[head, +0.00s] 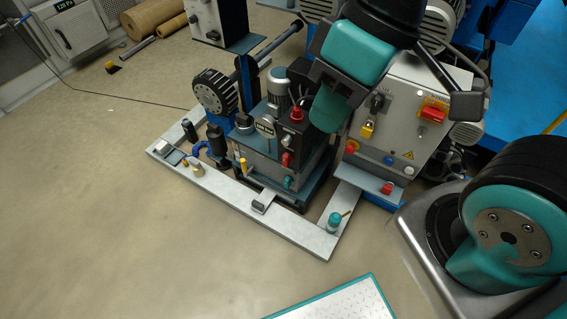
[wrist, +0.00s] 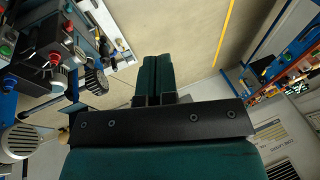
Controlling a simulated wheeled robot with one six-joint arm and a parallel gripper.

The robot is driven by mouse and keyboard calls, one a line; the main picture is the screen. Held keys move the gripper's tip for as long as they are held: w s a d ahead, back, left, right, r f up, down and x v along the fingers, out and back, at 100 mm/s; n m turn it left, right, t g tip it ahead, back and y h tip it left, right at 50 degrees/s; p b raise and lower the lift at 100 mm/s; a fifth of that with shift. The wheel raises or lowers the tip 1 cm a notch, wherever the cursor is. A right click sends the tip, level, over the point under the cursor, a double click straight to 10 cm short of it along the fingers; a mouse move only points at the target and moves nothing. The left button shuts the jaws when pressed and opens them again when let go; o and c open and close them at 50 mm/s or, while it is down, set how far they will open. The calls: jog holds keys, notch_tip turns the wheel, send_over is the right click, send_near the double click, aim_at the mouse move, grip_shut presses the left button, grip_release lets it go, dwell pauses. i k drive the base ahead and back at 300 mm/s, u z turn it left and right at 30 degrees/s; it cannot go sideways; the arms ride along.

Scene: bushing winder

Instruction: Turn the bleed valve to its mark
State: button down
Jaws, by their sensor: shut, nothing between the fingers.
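My gripper (head: 326,122) hangs in the upper middle of the head view, in front of the machine in the picture. In the wrist view my gripper (wrist: 157,62) has its two teal fingers together, with nothing between them and bare floor beyond. A grey hydraulic unit (head: 262,158) carries a red knob (head: 286,159) and a teal knob (head: 289,183) on its front. I cannot tell which is the bleed valve, and no mark is readable.
A control box (head: 395,115) with a red switch and buttons stands right of the unit. A pale base frame (head: 230,195) surrounds the unit. A black ribbed wheel (head: 216,91) is behind left. Open floor (head: 110,220) lies at left and front.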

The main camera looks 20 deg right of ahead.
aim_at(287, 158)
jog(key=u, duration=2.35)
jog(key=i, duration=2.25)
jog(key=z, duration=3.55)
